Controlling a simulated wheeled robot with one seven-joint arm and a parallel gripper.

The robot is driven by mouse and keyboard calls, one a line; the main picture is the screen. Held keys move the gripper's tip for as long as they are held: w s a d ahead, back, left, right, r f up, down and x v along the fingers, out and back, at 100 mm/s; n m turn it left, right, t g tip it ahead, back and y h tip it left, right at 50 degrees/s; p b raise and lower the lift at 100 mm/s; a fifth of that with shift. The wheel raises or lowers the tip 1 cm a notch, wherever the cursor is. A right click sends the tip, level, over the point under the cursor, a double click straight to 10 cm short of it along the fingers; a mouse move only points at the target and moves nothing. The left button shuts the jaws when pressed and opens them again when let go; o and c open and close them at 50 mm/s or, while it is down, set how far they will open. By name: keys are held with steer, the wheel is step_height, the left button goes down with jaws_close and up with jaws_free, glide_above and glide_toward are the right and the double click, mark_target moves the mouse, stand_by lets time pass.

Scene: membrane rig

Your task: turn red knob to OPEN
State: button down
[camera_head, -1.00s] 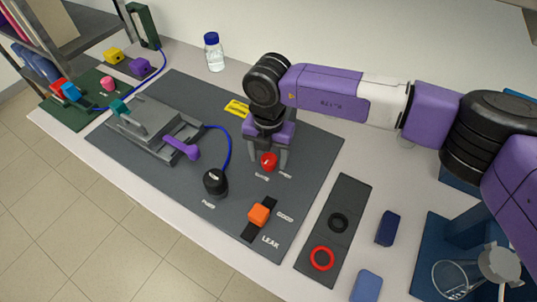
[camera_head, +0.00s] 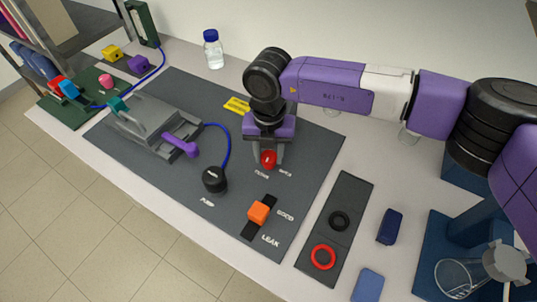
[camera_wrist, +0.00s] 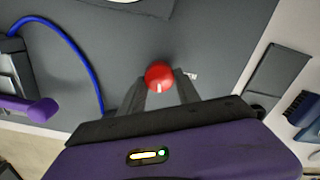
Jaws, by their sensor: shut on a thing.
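The red knob (camera_head: 268,159) stands on the dark grey mat (camera_head: 180,90), with small white lettering on the mat in front of it, too small to read surely. A pale mark shows on the knob in the wrist view (camera_wrist: 159,76). My gripper (camera_head: 268,155) points down at the knob from above and behind. Its two fingers are on either side of the knob and shut on it. In the wrist view my gripper (camera_wrist: 160,88) has one finger left and one right of the knob, whose lower part is hidden.
Left of the knob are a black pump bulb (camera_head: 214,179) with a blue hose and a grey rig with a purple lever (camera_head: 181,145). An orange slider (camera_head: 260,211) is in front. A bottle (camera_head: 213,49) stands at the back.

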steer(key=n+b, duration=0.2)
steer(key=n, duration=0.2)
steer(key=shift+d+f, duration=0.1)
steer(key=shift+d, duration=0.05)
steer(key=n+b, duration=0.2)
steer(key=n, duration=0.2)
steer(key=shift+b, duration=0.35)
steer(key=n+b, duration=0.2)
steer(key=n, duration=0.2)
steer(key=shift+w+d, duration=0.1)
steer(key=shift+n+b, duration=0.7)
steer(key=shift+n, duration=1)
steer(key=c, duration=0.9)
jaws_free()
steer(key=shift+o, duration=0.2)
